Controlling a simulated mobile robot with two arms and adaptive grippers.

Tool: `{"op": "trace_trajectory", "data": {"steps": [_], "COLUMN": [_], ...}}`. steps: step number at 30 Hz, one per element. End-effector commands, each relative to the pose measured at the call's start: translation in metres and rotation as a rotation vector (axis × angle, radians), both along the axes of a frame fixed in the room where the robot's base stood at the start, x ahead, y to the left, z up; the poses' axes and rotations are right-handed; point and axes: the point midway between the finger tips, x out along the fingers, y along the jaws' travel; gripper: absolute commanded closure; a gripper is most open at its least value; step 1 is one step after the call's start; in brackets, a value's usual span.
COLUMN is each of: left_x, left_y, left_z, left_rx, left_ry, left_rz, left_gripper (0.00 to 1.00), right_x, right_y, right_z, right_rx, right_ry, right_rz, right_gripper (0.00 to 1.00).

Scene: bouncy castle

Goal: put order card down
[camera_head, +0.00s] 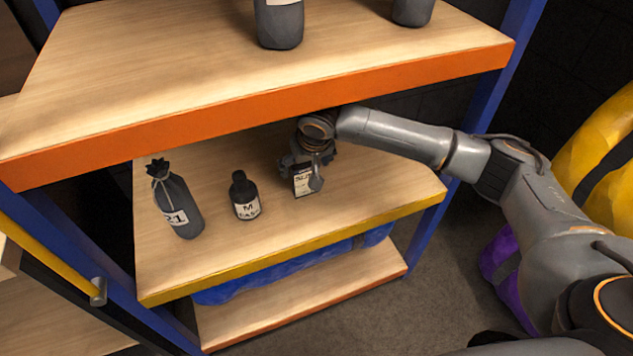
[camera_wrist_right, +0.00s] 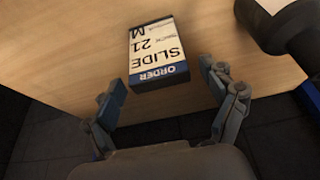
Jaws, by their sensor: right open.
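The order card (camera_wrist_right: 157,52) is a small block with a white face, blue bands and the text "ORDER SLIDE 21 M". It rests on the middle wooden shelf (camera_head: 385,195). It also shows in the head view (camera_head: 303,184), partly covered by my right gripper (camera_head: 308,170). In the wrist view my right gripper (camera_wrist_right: 168,97) is open, its two fingers spread at the near end of the card, with a gap to it on the left side. My left gripper is not in view.
On the same shelf stand a dark bottle labelled "M" (camera_head: 245,197) and a dark tied bag labelled "21" (camera_head: 178,205). The upper shelf's orange edge (camera_head: 270,107) hangs over my right arm. A blue bundle (camera_head: 280,272) lies on the shelf below.

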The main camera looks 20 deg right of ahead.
Motion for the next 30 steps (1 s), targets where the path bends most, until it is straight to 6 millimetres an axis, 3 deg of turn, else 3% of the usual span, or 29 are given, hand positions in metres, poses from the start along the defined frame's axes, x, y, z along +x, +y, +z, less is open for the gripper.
{"op": "trace_trajectory", "data": {"steps": [3,18,24,30], "left_x": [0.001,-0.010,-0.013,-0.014], "left_y": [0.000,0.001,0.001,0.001], "left_z": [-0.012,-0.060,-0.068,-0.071], "left_rx": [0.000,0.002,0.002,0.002], "left_ry": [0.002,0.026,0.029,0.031], "left_rz": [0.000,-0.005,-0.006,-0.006], "left_gripper": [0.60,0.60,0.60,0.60], "right_x": [-0.004,-0.102,-0.121,-0.124], "right_y": [0.000,-0.003,-0.004,-0.004], "right_z": [0.012,0.010,0.010,0.009], "right_rx": [0.001,0.000,0.000,0.000], "right_ry": [0.000,0.002,0.002,0.001], "right_rz": [-0.001,0.001,0.000,-0.001], "right_gripper": [0.16,0.16,0.16,0.16]}}
